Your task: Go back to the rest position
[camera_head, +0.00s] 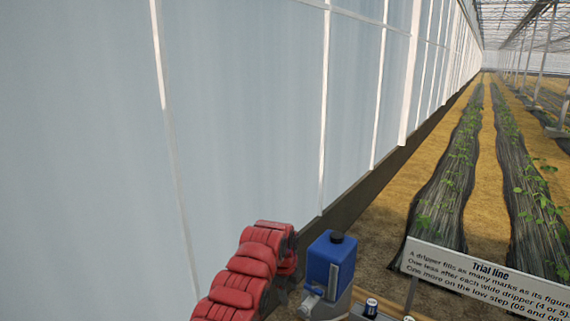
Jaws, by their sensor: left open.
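My left arm comes in at the bottom, red and segmented, and bends over beside a blue tank with a black cap (331,262). My left gripper (312,297) is the grey part low at the tank's left side; it is open, with nothing seen between its fingers. I cannot tell whether it touches the tank. A pale strip runs down the tank's front. My right gripper is not in view.
A tall translucent greenhouse wall (245,110) fills the left. A "Trial line" sign (488,280) stands at the lower right. A small dark can (371,307) is near the bottom edge. Covered plant rows (455,175) run back along sandy ground.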

